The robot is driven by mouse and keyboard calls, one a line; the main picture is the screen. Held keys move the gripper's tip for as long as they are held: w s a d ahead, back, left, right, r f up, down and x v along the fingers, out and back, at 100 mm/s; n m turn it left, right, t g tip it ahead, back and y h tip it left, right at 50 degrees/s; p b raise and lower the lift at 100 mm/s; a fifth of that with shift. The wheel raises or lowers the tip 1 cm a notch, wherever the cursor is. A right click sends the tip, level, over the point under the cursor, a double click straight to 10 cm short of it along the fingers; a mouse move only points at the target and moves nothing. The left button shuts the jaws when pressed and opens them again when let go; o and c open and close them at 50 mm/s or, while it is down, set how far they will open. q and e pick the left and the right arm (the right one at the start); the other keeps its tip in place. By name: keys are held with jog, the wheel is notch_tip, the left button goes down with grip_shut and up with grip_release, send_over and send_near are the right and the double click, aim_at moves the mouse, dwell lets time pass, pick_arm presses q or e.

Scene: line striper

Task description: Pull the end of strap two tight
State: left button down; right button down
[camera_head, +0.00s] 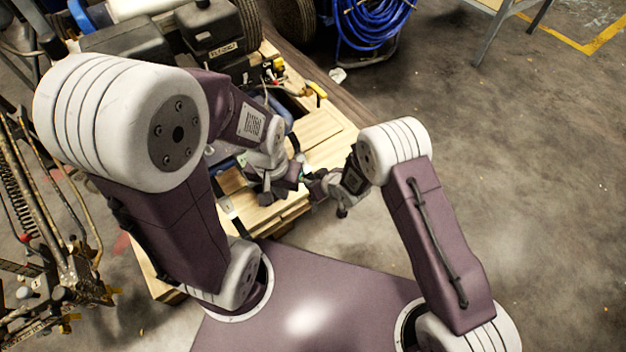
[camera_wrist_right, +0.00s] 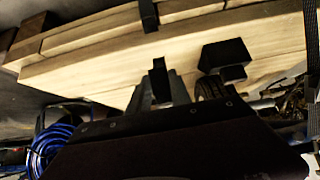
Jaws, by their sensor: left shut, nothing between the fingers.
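A dark strap (camera_wrist_right: 148,14) crosses pale wooden boards at the top of the right wrist view. Another dark strap (camera_wrist_right: 312,45) runs down the right edge of that view. I cannot tell which of them is strap two, and no loose strap end is clear. My left gripper (camera_head: 267,194) is shut and empty, low over the wooden load, partly hidden by its own wrist. My right gripper (camera_head: 328,196) is just right of it, by the load's edge. Its two fingers also show apart in the right wrist view (camera_wrist_right: 188,78), with no strap visible between them.
The wooden load (camera_head: 325,128) carries small items and a yellow-handled tool. A dark engine machine (camera_head: 207,32) stands behind it. A coiled blue hose (camera_head: 375,22) is at the back. Spring-and-rod equipment (camera_head: 40,200) crowds the left. The concrete floor at right (camera_head: 520,150) is clear.

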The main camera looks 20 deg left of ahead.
notch_tip(320, 180, down, 7)
jog(key=s+d+b, duration=0.2)
jog(key=b, duration=0.1)
jog(key=shift+d+r+b, duration=0.15)
jog(key=shift+d+b, duration=0.2)
jog(key=shift+d, duration=0.05)
jog(key=c, duration=1.1)
grip_release()
jog(key=shift+s, duration=0.1)
jog(key=shift+o, duration=0.3)
jog(key=shift+o, duration=1.2)
jog(key=shift+r, duration=0.1)
jog(key=p+v, duration=0.6)
jog(key=v, duration=0.1)
